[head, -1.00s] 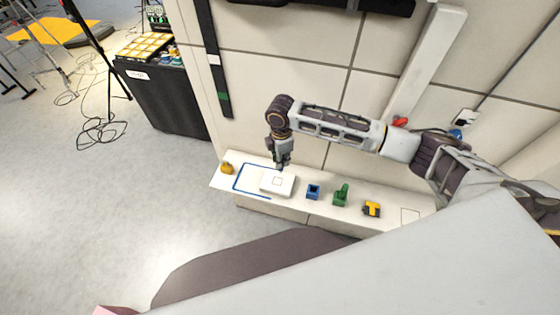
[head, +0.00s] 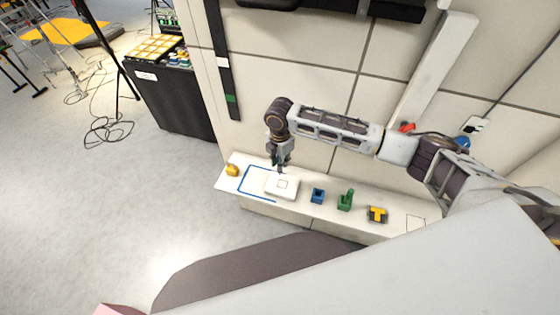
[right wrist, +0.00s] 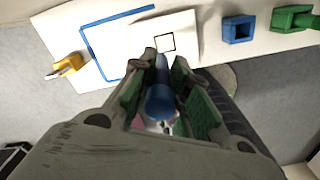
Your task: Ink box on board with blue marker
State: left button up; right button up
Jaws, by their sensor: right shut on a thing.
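A white board (head: 290,191) lies on a white shelf and bears a small dark square outline (head: 282,184); the board also shows in the right wrist view (right wrist: 185,22). My right gripper (head: 278,166) is above the board's far edge, shut on a blue marker (right wrist: 160,100) that points toward the outline. The fingers hide part of the marker, and I cannot tell whether its tip touches the board. No blue ink shows on the outline. My left gripper is not in view.
A blue holder (head: 318,195), a green holder (head: 345,200) and a yellow-and-black object (head: 377,214) stand to the right. A tiled wall (head: 310,60) rises behind the shelf.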

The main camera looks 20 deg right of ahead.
jog(key=shift+p, duration=0.5)
jog(key=shift+f, duration=0.1)
jog(key=shift+f+b, duration=0.9)
jog(key=shift+f, duration=1.8)
jog(key=shift+p, duration=0.5)
jog(key=shift+f, duration=0.7)
dwell(0.3)
dwell(1.6)
jog(key=shift+s+d+p, duration=0.15)
jog(key=shift+p, duration=0.25)
